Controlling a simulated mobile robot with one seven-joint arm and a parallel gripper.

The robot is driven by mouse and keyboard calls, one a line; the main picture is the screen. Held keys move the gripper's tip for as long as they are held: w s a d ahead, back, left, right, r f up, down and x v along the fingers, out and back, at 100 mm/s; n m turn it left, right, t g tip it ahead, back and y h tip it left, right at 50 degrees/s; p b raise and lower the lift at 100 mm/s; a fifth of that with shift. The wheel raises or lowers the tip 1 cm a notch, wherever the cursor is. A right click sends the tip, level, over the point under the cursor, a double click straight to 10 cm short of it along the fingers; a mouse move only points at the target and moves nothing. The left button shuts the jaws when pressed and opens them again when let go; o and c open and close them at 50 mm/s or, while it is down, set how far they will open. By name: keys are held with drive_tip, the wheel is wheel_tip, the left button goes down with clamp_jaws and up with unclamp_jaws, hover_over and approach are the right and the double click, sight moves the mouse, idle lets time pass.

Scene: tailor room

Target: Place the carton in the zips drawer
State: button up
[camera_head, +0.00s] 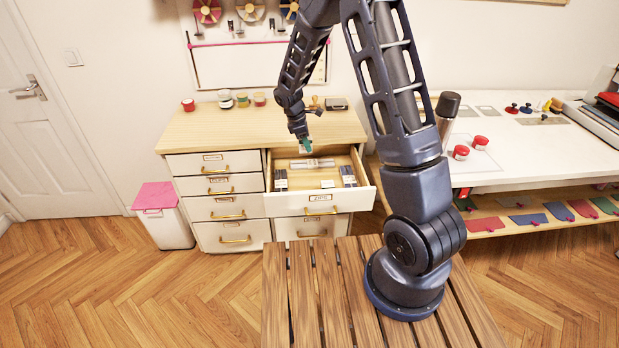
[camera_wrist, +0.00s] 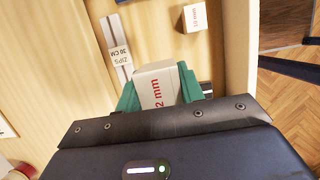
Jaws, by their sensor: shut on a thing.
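The carton (camera_wrist: 156,88), a small white box with red lettering ending in "2 mm", is between the green fingertips of my gripper (camera_wrist: 157,92) in the wrist view. The fingers are shut on its sides. In the head view my gripper (camera_head: 304,146) is over the back part of the open zips drawer (camera_head: 320,205), and the carton is barely discernible there. The drawer is pulled out at the top right of the cabinet. The wrist view looks down on the drawer's pale wooden floor (camera_wrist: 60,60). Whether the carton touches the floor cannot be told.
The drawer holds a second white carton (camera_wrist: 195,17), a "ZIPS 30 CM" packet (camera_wrist: 120,55), and dark packs at its left (camera_head: 281,180) and right (camera_head: 348,176) sides. Bare floor lies between them. Jars (camera_head: 243,100) stand on the cabinet top (camera_head: 215,125); a white table (camera_head: 540,150) is to the right.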

wheel_tip(320, 180, down, 17)
drive_tip(key=shift+r, duration=0.15)
idle(0.5)
drive_tip(key=o, duration=1)
